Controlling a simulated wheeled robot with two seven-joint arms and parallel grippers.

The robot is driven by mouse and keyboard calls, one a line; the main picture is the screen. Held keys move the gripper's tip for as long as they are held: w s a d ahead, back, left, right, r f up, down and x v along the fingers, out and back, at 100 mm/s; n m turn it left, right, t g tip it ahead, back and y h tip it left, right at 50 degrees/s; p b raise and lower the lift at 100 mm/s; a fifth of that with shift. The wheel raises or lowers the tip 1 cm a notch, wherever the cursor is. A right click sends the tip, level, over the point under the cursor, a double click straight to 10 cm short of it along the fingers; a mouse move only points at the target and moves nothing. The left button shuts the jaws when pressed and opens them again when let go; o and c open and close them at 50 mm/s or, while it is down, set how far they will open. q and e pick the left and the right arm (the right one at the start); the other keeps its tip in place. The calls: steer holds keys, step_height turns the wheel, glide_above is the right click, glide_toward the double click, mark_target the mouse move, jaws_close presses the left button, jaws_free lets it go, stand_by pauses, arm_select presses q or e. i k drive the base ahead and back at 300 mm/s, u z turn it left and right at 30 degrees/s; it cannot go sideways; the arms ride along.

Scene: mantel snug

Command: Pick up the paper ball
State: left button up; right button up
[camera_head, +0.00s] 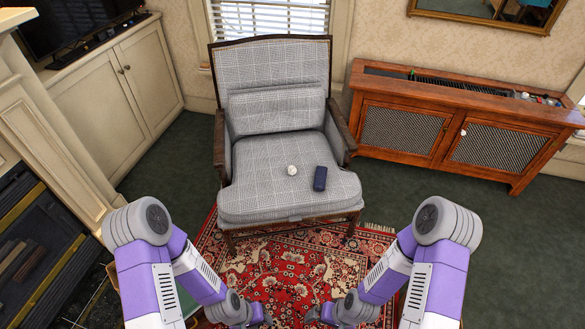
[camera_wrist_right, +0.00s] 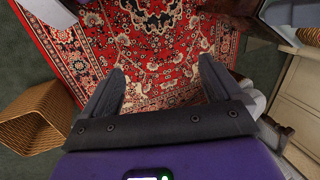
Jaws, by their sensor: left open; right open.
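The paper ball (camera_head: 292,170) is small, white and round. It lies on the seat of the grey checked armchair (camera_head: 262,203) in the head view, just left of a dark blue object (camera_head: 320,178). My left gripper (camera_head: 268,320) is low at the bottom edge of the head view, in front of the chair and well short of the ball. My right gripper (camera_head: 311,314) is beside it, also apart from the ball. In the right wrist view the right gripper's fingers (camera_wrist_right: 160,84) are spread with only rug between them.
A red patterned rug (camera_head: 285,262) covers the floor before the chair. A wooden cabinet (camera_head: 455,125) stands at right, a cream cupboard (camera_head: 125,85) at left. A wicker basket (camera_wrist_right: 38,118) shows at left in the right wrist view. The chair has wooden arms (camera_head: 340,134).

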mark_target(291, 169)
steer(key=z, duration=0.6)
steer(key=i, duration=1.85)
steer(key=u, duration=0.25)
